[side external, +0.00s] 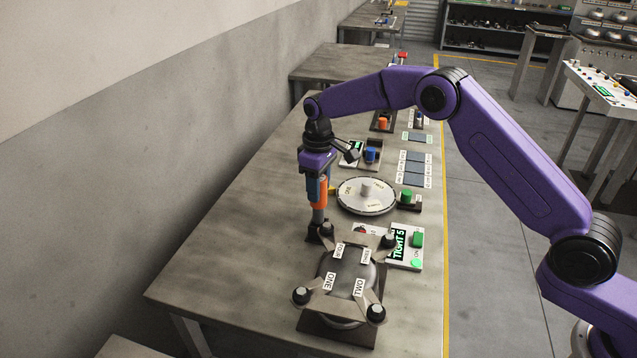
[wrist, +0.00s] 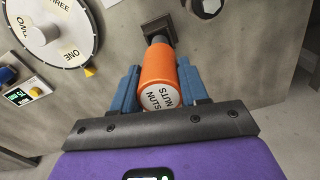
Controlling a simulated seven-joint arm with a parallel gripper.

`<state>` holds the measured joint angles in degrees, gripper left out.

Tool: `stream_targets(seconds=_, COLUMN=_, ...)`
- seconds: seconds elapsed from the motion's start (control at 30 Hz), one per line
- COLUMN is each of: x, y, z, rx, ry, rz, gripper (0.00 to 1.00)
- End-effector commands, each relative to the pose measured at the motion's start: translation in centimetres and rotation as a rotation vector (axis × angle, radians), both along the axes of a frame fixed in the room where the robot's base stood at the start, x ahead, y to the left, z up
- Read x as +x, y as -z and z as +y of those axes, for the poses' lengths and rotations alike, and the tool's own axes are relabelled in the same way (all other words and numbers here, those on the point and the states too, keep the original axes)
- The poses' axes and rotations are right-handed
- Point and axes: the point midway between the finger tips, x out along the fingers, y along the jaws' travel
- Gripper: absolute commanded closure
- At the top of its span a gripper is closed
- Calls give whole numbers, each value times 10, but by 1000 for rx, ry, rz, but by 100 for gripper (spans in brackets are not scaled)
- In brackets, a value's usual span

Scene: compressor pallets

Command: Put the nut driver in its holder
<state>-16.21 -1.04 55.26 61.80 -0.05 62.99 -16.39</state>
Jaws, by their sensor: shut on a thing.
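My gripper (side external: 317,185) is shut on the orange handle of the nut driver (side external: 319,194) and holds it upright, shaft down. In the wrist view, the blue fingers clasp the handle (wrist: 158,76) on both sides, and its pale end cap reads "NUTS". The grey shaft points at a small dark square block (wrist: 157,27), which looks like a holder. In the side view, the shaft's lower end meets dark parts (side external: 313,236) by the compressor's far left corner. I cannot tell whether the tip is inside the block.
The compressor (side external: 347,268), with numbered arms, stands in front. A "TIGHT 5" display (side external: 398,243) is to its right. A round white dial (side external: 367,207) lies behind. A blue tool (side external: 372,154) stands farther back. The table's left side (side external: 235,215) is clear.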

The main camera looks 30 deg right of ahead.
Motion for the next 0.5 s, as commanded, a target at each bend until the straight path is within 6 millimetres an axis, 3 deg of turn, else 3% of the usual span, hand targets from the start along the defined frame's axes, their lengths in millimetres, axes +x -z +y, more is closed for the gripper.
stream_targets(seconds=0.17, x=0, y=2, z=0, rx=1, ry=0, rz=-2, gripper=100)
stream_targets(seconds=0.2, x=0, y=3, z=0, rx=0, ry=0, rz=0, gripper=50)
stream_targets(seconds=0.27, x=0, y=3, z=0, rx=0, ry=0, rz=0, gripper=31)
stream_targets(seconds=0.5, x=0, y=2, z=0, rx=0, ry=0, rz=0, gripper=31)
